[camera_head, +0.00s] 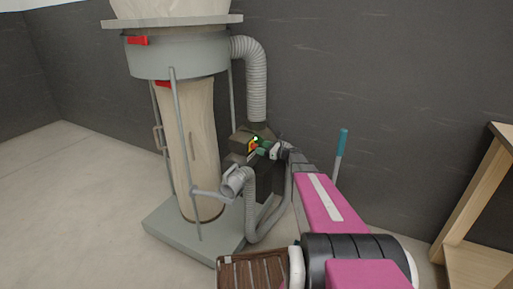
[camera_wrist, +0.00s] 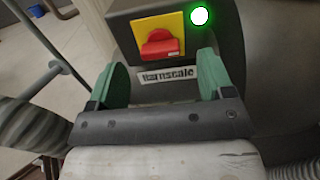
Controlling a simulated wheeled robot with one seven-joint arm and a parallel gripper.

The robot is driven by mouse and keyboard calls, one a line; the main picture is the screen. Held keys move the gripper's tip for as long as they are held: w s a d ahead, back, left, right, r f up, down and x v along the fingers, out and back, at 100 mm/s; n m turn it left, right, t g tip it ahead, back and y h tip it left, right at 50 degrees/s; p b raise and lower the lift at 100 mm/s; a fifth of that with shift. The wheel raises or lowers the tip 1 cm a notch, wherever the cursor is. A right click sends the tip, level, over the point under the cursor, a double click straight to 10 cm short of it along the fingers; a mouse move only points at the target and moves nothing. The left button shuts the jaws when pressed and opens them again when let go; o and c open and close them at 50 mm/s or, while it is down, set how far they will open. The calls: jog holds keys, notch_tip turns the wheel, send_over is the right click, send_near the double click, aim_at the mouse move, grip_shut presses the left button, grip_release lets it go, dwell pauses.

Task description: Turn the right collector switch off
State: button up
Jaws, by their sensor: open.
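The collector switch is a red rotary knob (camera_wrist: 160,45) on a yellow plate (camera_wrist: 145,22), set on a dark box. A green light (camera_wrist: 200,16) glows beside it at the upper right. My gripper (camera_wrist: 163,75) is open and empty, its green fingers on either side and just below the knob in the wrist view. I cannot tell whether a fingertip touches the box. In the head view the dust collector (camera_head: 178,55) stands at left of centre, and my gripper (camera_head: 257,147) is at its motor box, partly hiding the switch.
A ribbed grey hose (camera_head: 256,85) rises from the motor box, and another loops below. A wooden bench (camera_head: 485,190) stands at the right. A teal-handled tool (camera_head: 341,143) leans by the dark wall. Open floor (camera_head: 75,190) lies at the left.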

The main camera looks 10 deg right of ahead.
aim_at(256, 146)
jog(key=shift+x, duration=2.1)
jog(key=c, duration=0.9)
